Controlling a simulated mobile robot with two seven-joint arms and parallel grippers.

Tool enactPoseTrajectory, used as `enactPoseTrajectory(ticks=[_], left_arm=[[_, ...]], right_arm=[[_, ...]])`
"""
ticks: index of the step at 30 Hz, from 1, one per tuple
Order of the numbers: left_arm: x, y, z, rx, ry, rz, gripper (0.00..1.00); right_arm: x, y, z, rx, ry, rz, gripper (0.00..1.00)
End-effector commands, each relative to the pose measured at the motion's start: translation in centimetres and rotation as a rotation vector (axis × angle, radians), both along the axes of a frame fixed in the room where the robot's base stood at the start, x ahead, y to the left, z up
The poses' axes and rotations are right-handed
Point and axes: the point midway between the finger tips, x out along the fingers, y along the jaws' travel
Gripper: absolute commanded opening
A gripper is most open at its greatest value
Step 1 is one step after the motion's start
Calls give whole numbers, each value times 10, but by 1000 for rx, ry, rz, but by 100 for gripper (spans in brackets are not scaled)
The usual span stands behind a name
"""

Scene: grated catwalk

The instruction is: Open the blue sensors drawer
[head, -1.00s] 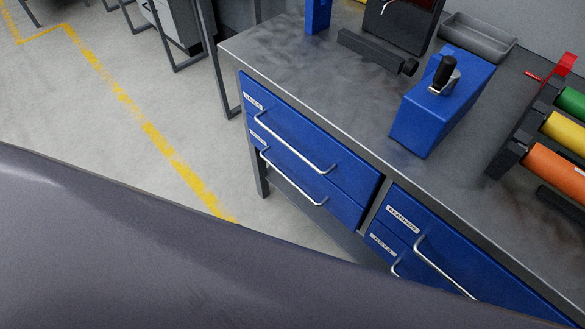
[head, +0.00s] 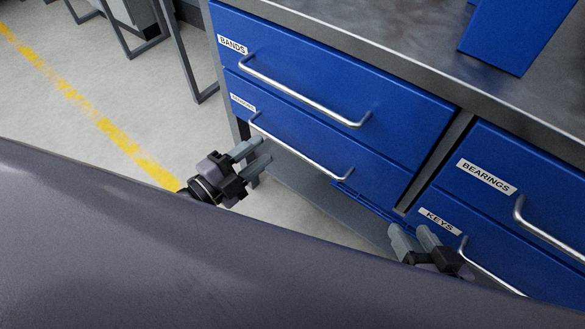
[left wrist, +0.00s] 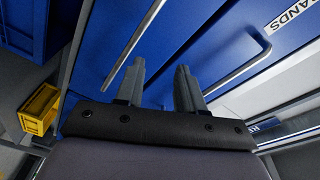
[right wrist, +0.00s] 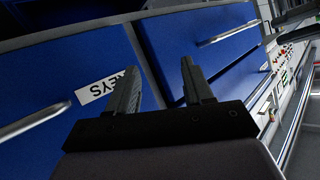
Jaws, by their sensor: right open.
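The lower left blue drawer (head: 300,135) is shut in the head view; its small label (head: 243,104) is too blurred to read surely. Its silver bar handle (head: 300,148) runs along the front. My left gripper (head: 254,155) is open and empty near the left end of that handle, apart from it as far as I can tell. In the left wrist view my left fingers (left wrist: 161,85) are spread before blue drawer fronts, with a bar handle (left wrist: 135,45) just left of them. My right gripper (head: 416,238) is open and empty by the KEYS drawer (head: 485,235); its fingers also show in the right wrist view (right wrist: 160,85).
The BANDS drawer (head: 330,70) is above, with its own bar handle (head: 300,92). The BEARINGS drawer (head: 535,185) is at the right. A grey bench top (head: 400,45) overhangs the fronts. Open floor (head: 130,90) lies left. A yellow bin (left wrist: 38,108) shows in the left wrist view.

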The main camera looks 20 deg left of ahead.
Motion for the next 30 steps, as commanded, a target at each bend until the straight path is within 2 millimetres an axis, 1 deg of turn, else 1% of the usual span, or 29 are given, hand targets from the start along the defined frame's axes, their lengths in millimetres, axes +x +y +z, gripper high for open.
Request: enactPoseTrajectory(ticks=[1,6,11,17,20,30], left_arm=[[4,-1,-22,50,-61,-30,38],[9,-6,-40,204,-250,-121,38],[11,-9,-50,303,-376,-178,38],[12,-12,-52,350,-439,-206,38],[16,-16,-49,353,-445,-208,38],[47,-45,-41,351,-443,-207,38]], right_arm=[[2,4,-21,16,-10,10,51],[3,19,-38,67,-32,46,51],[3,27,-46,99,-45,70,51],[3,32,-47,113,-51,84,51],[3,31,-46,109,-57,83,51],[2,25,-47,78,-94,74,51]])
